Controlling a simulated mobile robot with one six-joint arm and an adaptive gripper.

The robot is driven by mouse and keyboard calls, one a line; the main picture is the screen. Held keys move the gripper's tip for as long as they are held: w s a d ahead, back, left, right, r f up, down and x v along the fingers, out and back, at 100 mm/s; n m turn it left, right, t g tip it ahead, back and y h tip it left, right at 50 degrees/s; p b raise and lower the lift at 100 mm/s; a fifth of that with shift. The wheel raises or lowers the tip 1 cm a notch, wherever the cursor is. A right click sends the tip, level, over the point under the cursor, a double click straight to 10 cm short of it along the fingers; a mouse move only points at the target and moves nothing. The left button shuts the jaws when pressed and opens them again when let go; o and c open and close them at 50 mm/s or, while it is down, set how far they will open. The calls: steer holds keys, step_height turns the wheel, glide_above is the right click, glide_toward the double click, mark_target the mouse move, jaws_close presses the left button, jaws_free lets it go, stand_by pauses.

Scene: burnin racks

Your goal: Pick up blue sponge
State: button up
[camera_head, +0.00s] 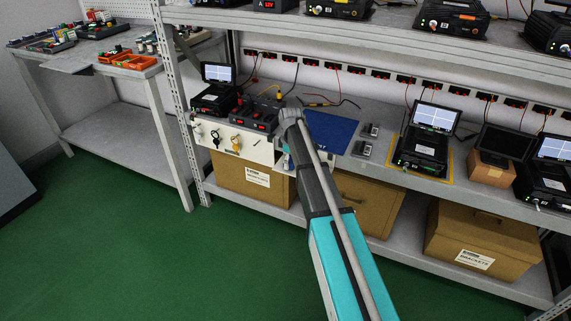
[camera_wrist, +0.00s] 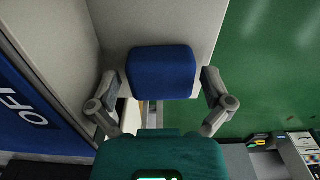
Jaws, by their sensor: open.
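The blue sponge (camera_wrist: 162,72) shows in the wrist view as a rounded block against a pale grey surface. My gripper (camera_wrist: 160,80) is open, with one finger on the left of the sponge and one on the right. Narrow gaps seem to show at both sides, and I cannot tell whether either finger touches it. In the head view my arm reaches to the front edge of the workbench shelf (camera_head: 385,183). My fingers and the sponge are not clearly visible there, as my arm blocks that spot.
A blue mat (camera_head: 333,131) lies on the shelf, and white-lettered blue shows in the wrist view (camera_wrist: 30,100). A white panel (camera_head: 232,143) with hanging tools is left of my arm. Small monitors (camera_head: 436,116) stand to the right. Cardboard boxes (camera_head: 480,240) sit below. Green floor is clear.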

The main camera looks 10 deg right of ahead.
steer(key=shift+c, duration=0.3)
steer(key=c, duration=0.7)
steer(key=shift+r, duration=0.15)
step_height(320, 180, up, 3)
steer(key=p, duration=0.3)
steer(key=shift+s+d+r+p, duration=0.3)
steer(key=shift+s+r+p, duration=1.35)
steer(key=shift+s, duration=0.65)
steer(key=shift+s+d+r+p, duration=0.35)
steer(key=shift+s+r+p, duration=1.3)
steer(key=shift+s, duration=0.7)
steer(key=shift+s+d+r+p, duration=0.3)
steer(key=shift+s+r+p, duration=1.35)
steer(key=shift+s, duration=0.65)
steer(key=shift+f, duration=0.1)
